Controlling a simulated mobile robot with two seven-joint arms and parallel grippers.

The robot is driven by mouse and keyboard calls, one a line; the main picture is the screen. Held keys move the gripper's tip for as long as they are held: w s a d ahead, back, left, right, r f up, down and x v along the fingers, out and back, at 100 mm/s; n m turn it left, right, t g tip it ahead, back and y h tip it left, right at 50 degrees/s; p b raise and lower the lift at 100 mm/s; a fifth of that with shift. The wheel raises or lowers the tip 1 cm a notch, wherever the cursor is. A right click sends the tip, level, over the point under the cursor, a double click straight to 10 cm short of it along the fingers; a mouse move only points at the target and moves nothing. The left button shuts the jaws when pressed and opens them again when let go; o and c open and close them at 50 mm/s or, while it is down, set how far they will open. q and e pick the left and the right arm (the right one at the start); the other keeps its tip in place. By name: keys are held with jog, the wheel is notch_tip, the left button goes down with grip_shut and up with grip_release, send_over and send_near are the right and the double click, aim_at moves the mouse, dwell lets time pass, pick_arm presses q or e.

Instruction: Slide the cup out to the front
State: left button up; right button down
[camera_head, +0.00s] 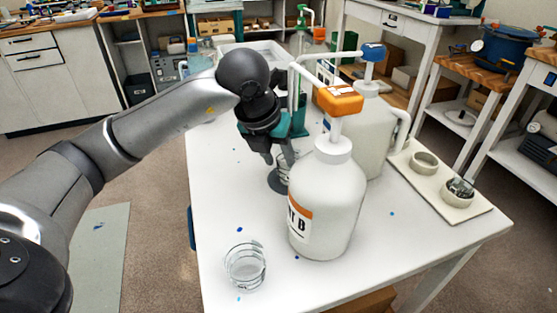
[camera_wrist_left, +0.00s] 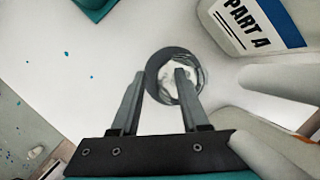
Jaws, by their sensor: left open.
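A clear cup (camera_head: 289,163) stands on a dark round base (camera_head: 276,182) behind the orange-capped bottle; it also shows in the left wrist view (camera_wrist_left: 190,86). My left gripper (camera_head: 277,161) points down at this cup, with its fingers open. In the left wrist view my left gripper (camera_wrist_left: 160,75) has its right finger overlapping the cup and its left finger at the left edge of the dark base. I cannot tell whether either finger touches the cup. A second clear cup (camera_head: 245,265) stands at the table's front left, apart from the gripper. My right gripper is not in view.
The white bottle with an orange pump (camera_head: 327,205) stands close to the right of my gripper. A blue-pumped white jug (camera_head: 368,128) is behind it. A tray (camera_head: 440,183) with two small bowls is at right. The white table (camera_head: 222,205) is mostly clear at left.

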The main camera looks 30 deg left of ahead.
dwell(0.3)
pick_arm(q)
grip_shut()
dwell(0.5)
